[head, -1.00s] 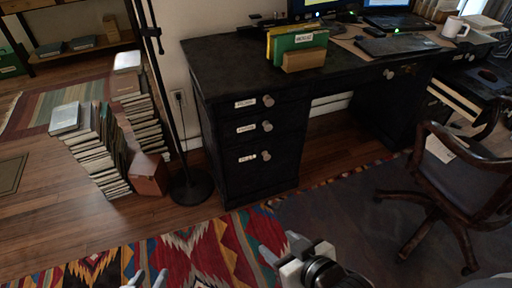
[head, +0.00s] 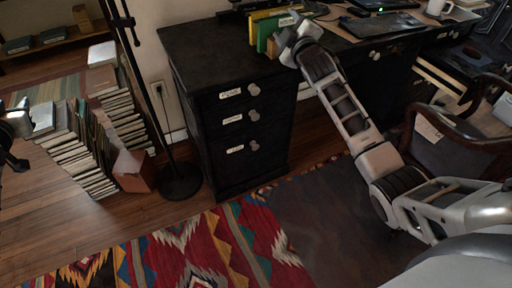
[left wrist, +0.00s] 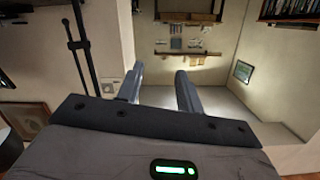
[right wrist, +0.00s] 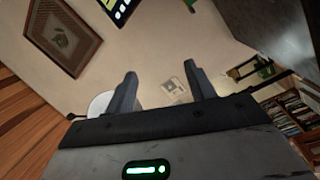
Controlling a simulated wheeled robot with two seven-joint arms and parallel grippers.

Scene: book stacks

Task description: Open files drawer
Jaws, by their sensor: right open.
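The black desk (head: 195,48) has a left pedestal with three shut drawers, each with a white label and a round knob. The bottom drawer (head: 238,168) is the tallest; its small label (head: 235,149) is hard to read, and its knob (head: 254,146) is at the right of the label. My right gripper (head: 287,38) is raised near the desktop's front edge, above the drawers and apart from the knobs. In the right wrist view its fingers (right wrist: 160,92) are apart and empty. My left gripper's fingers (left wrist: 160,92) are apart and empty in the left wrist view.
A black lamp stand (head: 181,182) and stacks of books (head: 85,155) with a reddish box (head: 134,171) stand left of the desk. A wooden chair (head: 440,147) is at the right. The patterned rug (head: 190,250) before the drawers is clear.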

